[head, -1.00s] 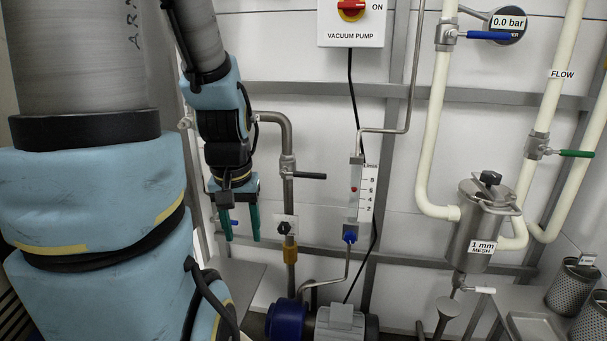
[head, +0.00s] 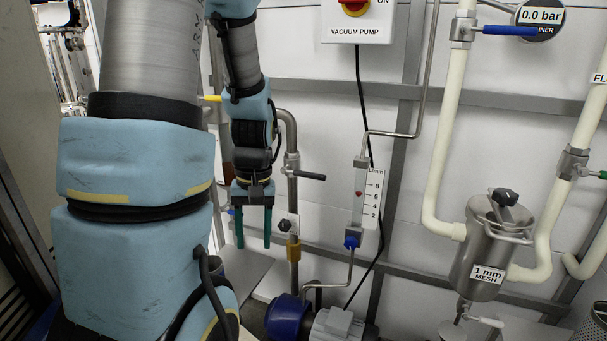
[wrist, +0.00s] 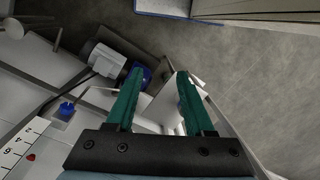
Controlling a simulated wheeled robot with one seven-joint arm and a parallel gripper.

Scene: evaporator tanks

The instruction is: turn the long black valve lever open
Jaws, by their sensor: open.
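The long black valve lever (head: 311,176) sticks out to the right, about level, from a valve on the vertical grey steel pipe left of the flow meter. My gripper (head: 253,246) points down, lower and to the left of the lever, apart from it. Its two green fingers are spread with nothing between them. In the wrist view my gripper (wrist: 160,70) is open above the floor and the pump; the black lever does not show there.
A flow meter (head: 359,192) stands right of the lever. A small black knob (head: 284,226) is below it on the pipe. Blue-handled valve (head: 510,31) and mesh strainer (head: 490,245) are further right. A blue and grey pump (head: 335,325) sits at the bottom.

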